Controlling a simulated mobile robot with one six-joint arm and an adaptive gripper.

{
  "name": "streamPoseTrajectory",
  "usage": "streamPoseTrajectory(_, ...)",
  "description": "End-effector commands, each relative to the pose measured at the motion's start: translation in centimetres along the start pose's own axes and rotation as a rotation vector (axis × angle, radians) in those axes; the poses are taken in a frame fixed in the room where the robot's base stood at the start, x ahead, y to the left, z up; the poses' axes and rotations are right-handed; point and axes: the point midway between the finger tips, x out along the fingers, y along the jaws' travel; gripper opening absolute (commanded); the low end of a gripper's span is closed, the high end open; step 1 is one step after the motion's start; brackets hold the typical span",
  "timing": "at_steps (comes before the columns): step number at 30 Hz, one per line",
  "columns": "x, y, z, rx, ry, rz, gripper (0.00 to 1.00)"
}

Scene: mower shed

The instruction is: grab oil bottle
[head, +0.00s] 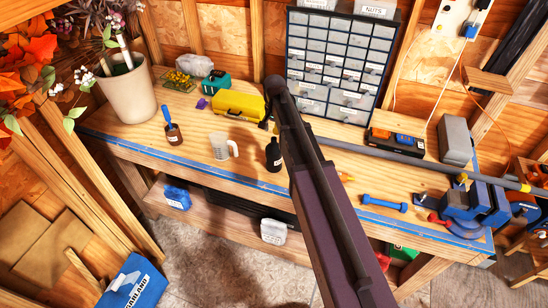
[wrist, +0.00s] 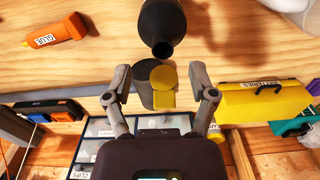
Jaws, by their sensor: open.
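The oil bottle looks to be the black bottle (head: 273,155) with a narrow neck and pale label, standing upright near the bench's front, just left of my arm in the head view. In the wrist view the black bottle (wrist: 162,22) is at the top centre, its open-looking mouth facing the camera. My gripper (wrist: 160,92) is open, its fingers spread wide below the bottle in that picture and apart from it. A yellow and dark object (wrist: 163,88) shows between the fingers; I cannot tell what it is. My arm hides the gripper in the head view.
A measuring jug (head: 220,147) stands left of the bottle, a yellow toolbox (head: 238,105) behind. A drawer cabinet (head: 340,62) stands at the back. An orange glue bottle (wrist: 58,30) lies nearby. A blue dumbbell-shaped item (head: 384,203) is right.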

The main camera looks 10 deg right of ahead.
Motion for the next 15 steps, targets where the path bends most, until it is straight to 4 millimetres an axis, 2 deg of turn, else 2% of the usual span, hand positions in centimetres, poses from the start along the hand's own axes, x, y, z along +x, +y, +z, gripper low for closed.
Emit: streamPoseTrajectory(15,3.6,-0.3,0.0,0.0,0.0,0.0,0.73)
